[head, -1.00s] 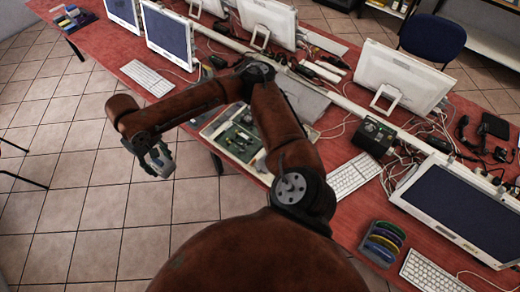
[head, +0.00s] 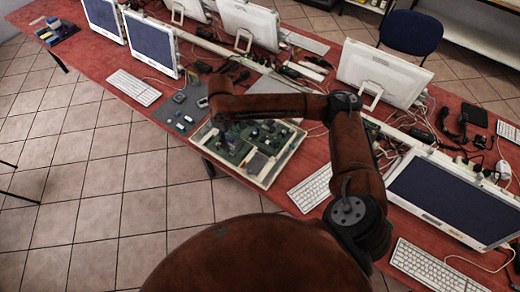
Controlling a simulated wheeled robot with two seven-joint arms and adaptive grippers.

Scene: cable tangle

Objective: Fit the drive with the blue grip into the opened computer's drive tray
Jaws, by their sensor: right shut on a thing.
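The opened computer (head: 262,150) lies flat near the table's front edge, a pale case with green boards and grey parts inside. My right gripper (head: 222,134) points down over its left part; it is small and dark here. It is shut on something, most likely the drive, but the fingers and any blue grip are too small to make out. Whether the held thing touches the case cannot be told. The drive tray cannot be singled out among the parts. My left gripper is not in view.
A grey mat (head: 173,112) with several small parts lies left of the computer. White keyboards (head: 134,87) (head: 311,188) lie on either side. Monitors (head: 375,72) and loose cables fill the back of the red table (head: 75,52). Tiled floor is free in front.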

